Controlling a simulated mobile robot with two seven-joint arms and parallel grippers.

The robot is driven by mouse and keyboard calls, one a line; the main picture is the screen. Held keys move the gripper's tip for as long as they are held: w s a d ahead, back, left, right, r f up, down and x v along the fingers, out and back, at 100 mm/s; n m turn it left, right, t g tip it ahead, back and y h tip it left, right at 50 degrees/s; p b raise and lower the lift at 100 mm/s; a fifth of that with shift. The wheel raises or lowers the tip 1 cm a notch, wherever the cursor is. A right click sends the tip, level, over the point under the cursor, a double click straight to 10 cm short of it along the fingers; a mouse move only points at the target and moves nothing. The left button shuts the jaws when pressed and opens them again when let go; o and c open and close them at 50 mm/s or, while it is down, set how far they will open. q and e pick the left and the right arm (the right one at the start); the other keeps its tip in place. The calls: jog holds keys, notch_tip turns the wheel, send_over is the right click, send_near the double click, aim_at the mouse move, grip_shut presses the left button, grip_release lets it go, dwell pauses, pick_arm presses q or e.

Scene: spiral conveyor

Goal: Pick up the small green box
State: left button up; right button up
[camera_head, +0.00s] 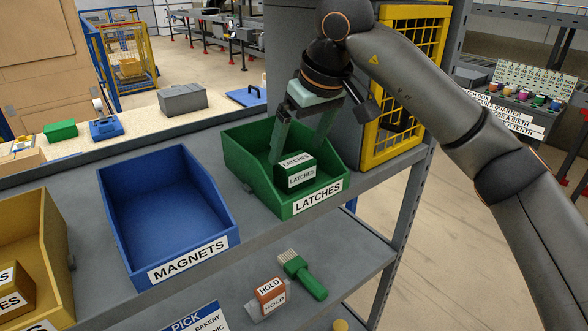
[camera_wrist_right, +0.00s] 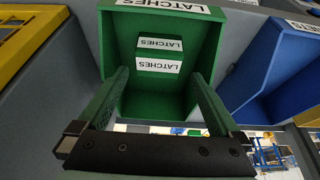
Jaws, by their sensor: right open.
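The small green box (camera_head: 296,176) has white labels reading LATCHES and sits inside the green bin (camera_head: 245,171), also labelled LATCHES, on the upper shelf. In the right wrist view the small green box (camera_wrist_right: 160,54) lies ahead, between the lines of the two fingers. My right gripper (camera_head: 297,150) reaches down into the bin from above, with its fingers apart. In the head view the fingers come down on either side of the box; whether they touch it I cannot tell. The right gripper also shows in the wrist view (camera_wrist_right: 158,85), with nothing between its fingertips. My left gripper is not in view.
An empty blue bin (camera_head: 125,243) labelled MAGNETS stands left of the green bin, and a yellow bin (camera_head: 52,240) further left. A yellow mesh cage (camera_head: 405,80) is at the right end. A brush (camera_head: 303,277) and an orange HOLD box (camera_head: 270,293) are on the lower shelf.

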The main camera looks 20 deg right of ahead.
aim_at(295, 160)
jog(key=shift+p+x, duration=0.5)
jog(key=shift+x, duration=2.45)
jog(key=shift+s+d, duration=0.1)
jog(key=shift+d, duration=0.05)
jog(key=shift+c, duration=0.4)
jog(key=c, duration=1)
jog(key=shift+c, duration=0.5)
jog(key=shift+r, duration=0.1)
